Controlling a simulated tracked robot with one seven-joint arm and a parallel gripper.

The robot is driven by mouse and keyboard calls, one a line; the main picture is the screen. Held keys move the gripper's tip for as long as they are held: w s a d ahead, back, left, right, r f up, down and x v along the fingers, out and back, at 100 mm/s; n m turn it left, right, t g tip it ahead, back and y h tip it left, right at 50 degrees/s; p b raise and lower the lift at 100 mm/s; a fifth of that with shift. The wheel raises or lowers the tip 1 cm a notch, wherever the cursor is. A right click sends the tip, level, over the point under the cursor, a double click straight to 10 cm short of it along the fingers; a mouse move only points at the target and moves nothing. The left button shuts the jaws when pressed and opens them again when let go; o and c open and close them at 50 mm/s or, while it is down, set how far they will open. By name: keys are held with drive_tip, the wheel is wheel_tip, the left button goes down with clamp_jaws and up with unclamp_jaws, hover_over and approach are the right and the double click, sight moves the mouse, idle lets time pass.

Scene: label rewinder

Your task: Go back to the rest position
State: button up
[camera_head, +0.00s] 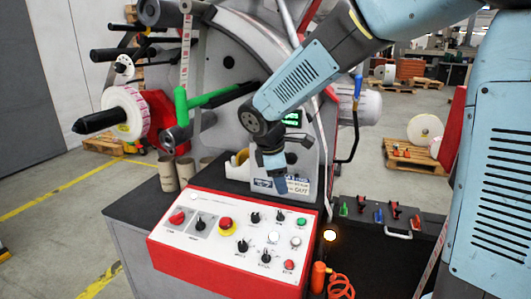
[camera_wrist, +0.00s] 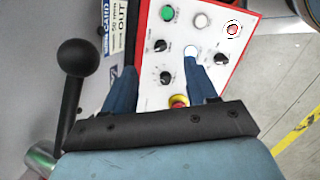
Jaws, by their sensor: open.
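My gripper (camera_wrist: 160,88) is open, its two blue fingers apart with nothing between them. The wrist view looks past it at the control panel (camera_wrist: 185,20). In the head view my gripper (camera_head: 281,184) hangs pointing down behind the back edge of the red-and-white control panel (camera_head: 225,270), in front of the machine. Part of it is hidden by my wrist. I cannot tell from the head view how far it is from the machine.
A black ball-ended lever (camera_wrist: 82,58) stands close to the left of my gripper. A labelled box (camera_head: 298,187) is right behind it. Cardboard cores (camera_head: 168,173) stand to the left. A label roll (camera_head: 126,113) sits on its spindle. A toolbox (camera_head: 385,245) stands at right.

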drive_tip(key=s+d+r+m+t+y, duration=0.1)
drive_tip(key=s+d+r+m, duration=0.3)
drive_tip(key=s+d+m, duration=0.5)
drive_tip(key=s+d+r+m+t+y, duration=0.1)
drive_tip(key=s+d+r+m, duration=0.4)
drive_tip(key=s+d+m, duration=0.4)
drive_tip(key=shift+s+d+y, duration=0.3)
drive_tip(key=shift+s+d, duration=0.3)
drive_tip(key=shift+s, duration=0.85)
drive_tip(key=shift+r, duration=0.1)
